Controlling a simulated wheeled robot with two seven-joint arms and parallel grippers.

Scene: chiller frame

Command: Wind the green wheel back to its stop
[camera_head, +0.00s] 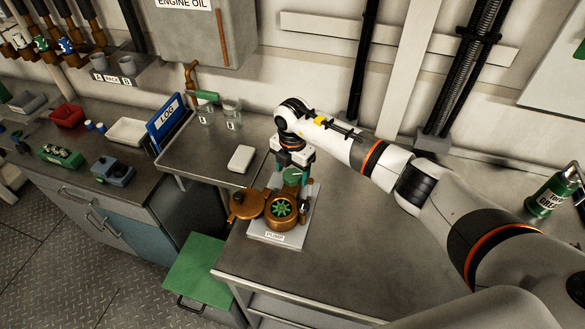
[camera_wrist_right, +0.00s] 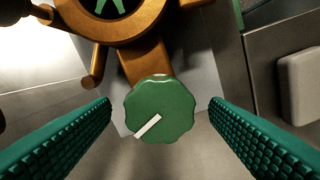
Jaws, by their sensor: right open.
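The green wheel (camera_wrist_right: 160,108) is a scalloped knob with a white bar mark slanting from lower left to upper right in the right wrist view. It sits on the copper-coloured pump (camera_head: 283,211), behind its round body, and shows partly under the gripper in the head view (camera_head: 291,175). My right gripper (camera_head: 293,169) points down over the wheel. Its two green ribbed fingers are open, one on each side of the wheel, with a visible gap on both sides. My left gripper is in neither view.
The pump stands on a pale plate marked PUMP (camera_head: 262,230), with a copper lid (camera_head: 245,205) swung out to the left. A white box (camera_head: 241,159) and glass jars (camera_head: 232,115) stand further back left. The bench front right of the pump is clear.

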